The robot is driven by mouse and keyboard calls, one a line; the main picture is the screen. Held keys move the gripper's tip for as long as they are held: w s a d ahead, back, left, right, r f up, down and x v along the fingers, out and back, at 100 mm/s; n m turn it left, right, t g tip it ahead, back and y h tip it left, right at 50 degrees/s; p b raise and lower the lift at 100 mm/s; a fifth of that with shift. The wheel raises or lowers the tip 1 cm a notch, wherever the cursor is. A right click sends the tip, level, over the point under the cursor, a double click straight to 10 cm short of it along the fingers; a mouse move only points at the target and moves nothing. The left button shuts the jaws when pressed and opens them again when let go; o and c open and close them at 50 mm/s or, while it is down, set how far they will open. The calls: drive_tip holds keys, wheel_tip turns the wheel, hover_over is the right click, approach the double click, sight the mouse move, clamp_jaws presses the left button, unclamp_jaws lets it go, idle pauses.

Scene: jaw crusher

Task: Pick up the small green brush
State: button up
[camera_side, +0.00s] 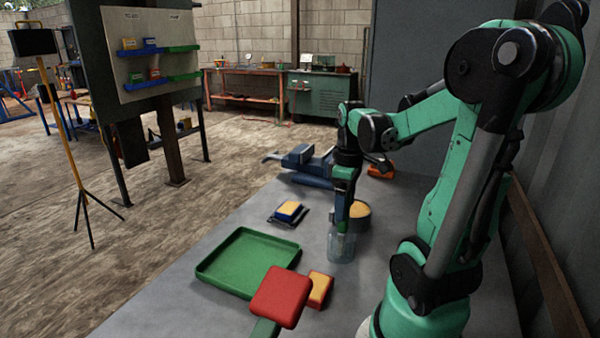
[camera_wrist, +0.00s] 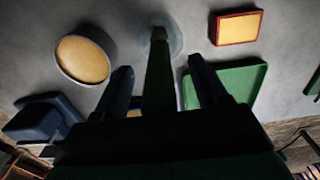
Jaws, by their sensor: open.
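The small green brush (camera_wrist: 158,75) shows in the wrist view as a long green shape with a pale tip. It lies between the two dark fingers of my gripper (camera_wrist: 160,66), with gaps on both sides. Its pale tip points at a clear glass jar (camera_wrist: 176,42). In the side view my gripper (camera_side: 342,207) points down just above the glass jar (camera_side: 341,247). The brush is hard to tell from the gripper there. My gripper is open. Whether the brush touches the jar's bottom cannot be seen.
A round yellow-topped container (camera_side: 360,212) stands close behind the jar. A green tray (camera_side: 215,268), a red-and-yellow block (camera_side: 319,290) and a red-headed green object (camera_side: 280,297) are nearer the camera. A blue-and-yellow block (camera_side: 288,211) and a blue vise (camera_side: 302,158) are farther back.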

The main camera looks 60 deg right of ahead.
clamp_jaws()
drive_tip(key=shift+r, duration=0.1)
